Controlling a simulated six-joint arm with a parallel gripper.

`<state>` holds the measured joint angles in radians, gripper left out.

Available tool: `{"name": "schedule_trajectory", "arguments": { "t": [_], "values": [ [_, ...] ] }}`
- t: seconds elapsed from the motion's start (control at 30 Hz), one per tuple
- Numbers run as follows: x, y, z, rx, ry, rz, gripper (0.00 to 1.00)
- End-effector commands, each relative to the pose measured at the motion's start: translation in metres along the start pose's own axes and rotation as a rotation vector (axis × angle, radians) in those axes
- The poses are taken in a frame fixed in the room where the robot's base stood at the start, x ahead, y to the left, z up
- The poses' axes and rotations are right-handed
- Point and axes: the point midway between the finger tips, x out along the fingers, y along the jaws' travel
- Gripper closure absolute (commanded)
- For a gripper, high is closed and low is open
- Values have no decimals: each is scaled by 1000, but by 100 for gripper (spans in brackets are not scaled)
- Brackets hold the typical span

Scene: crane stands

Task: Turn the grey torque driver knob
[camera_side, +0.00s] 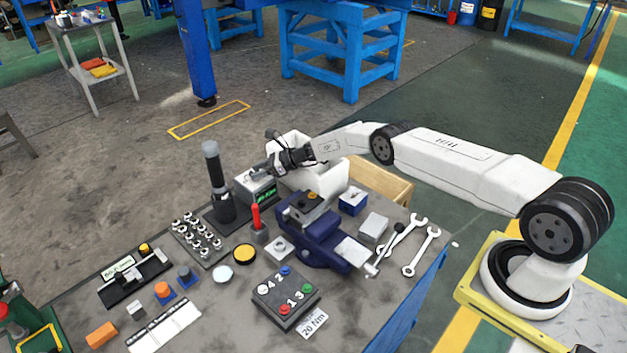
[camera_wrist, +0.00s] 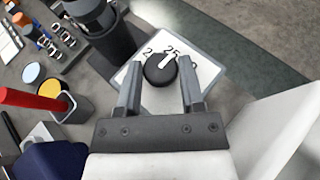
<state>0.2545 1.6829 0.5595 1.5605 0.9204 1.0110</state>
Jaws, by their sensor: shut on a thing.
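The dark grey knob (camera_wrist: 158,73) with a white pointer line sits on a pale dial plate (camera_wrist: 148,96) in the wrist view. The number 25 shows just beyond the knob, near the pointer; other numbers are partly hidden. My gripper (camera_wrist: 160,66) is shut on the knob, with one finger on each side of it. In the side view my gripper (camera_side: 268,171) is over a grey box (camera_side: 258,190) with a green-lettered front, and the knob is hidden there.
A black upright tool with a grey top (camera_side: 213,168) stands close left of the box. A red-handled tool (camera_side: 256,215) in a holder and a blue vise (camera_side: 312,230) stand in front. Sockets (camera_side: 196,234), spanners (camera_side: 424,247) and a numbered button box (camera_side: 285,297) crowd the bench.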

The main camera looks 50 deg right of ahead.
Motion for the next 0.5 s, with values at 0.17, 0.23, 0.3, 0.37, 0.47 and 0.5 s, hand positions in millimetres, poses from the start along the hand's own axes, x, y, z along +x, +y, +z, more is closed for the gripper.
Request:
{"name": "schedule_trajectory", "arguments": {
  "t": [0.17,0.23,0.3,0.37,0.47,0.5],
  "values": [
    [0,0,4,-4,-5,3,100],
    [0,0,4,-4,-5,3,100],
    [0,0,3,-4,-5,3,32],
    [0,0,3,-3,-4,3,16],
    [0,0,2,-2,-3,2,16],
    [0,0,2,-2,-3,2,16]
  ]
}}
